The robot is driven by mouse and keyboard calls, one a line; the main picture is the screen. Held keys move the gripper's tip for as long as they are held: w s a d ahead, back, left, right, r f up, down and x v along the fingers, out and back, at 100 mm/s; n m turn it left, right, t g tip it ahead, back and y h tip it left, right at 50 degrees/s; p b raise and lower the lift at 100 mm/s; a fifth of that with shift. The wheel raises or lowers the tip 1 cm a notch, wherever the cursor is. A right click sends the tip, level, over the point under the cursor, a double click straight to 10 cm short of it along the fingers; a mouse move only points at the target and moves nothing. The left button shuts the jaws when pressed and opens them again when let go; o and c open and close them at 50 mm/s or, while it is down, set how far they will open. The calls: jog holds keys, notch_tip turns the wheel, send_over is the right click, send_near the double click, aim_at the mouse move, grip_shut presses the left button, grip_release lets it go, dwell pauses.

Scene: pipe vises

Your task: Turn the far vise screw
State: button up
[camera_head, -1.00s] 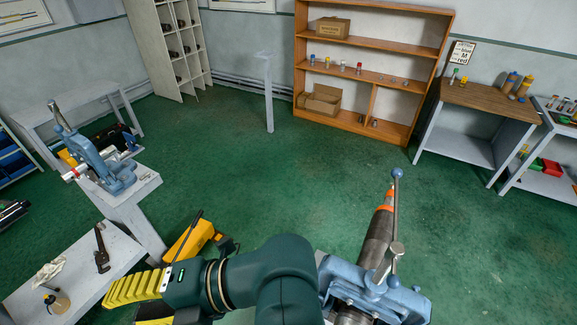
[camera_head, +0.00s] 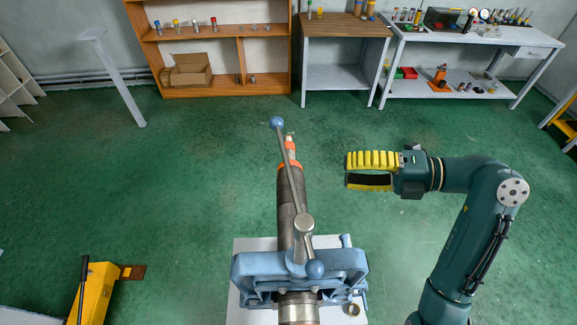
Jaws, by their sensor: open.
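A blue pipe vise (camera_head: 250,268) stands on a pale stand at the bottom middle, clamping a long dark pipe (camera_head: 291,205) with orange bands. Its grey screw head (camera_head: 303,224) sits above the pipe. A slanted bar handle (camera_head: 289,163) passes through it, with one blue ball (camera_head: 276,122) at the upper left and another (camera_head: 315,268) at the lower right. My gripper (camera_head: 347,170) is open and empty, its yellow ribbed fingers pointing left. It is right of the handle and apart from it. I cannot tell whether this is the far vise.
A yellow machine (camera_head: 92,292) stands at the lower left. A grey post (camera_head: 118,80), a wooden shelf (camera_head: 220,92) and workbenches (camera_head: 470,37) stand along the back. Green floor (camera_head: 180,180) is clear on both sides of the pipe.

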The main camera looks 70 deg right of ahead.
aim_at(289, 166)
jog(key=p+x, duration=0.2)
jog(key=x, duration=1.1)
jog(key=shift+p, duration=0.35)
jog(key=shift+s, duration=0.1)
grip_shut()
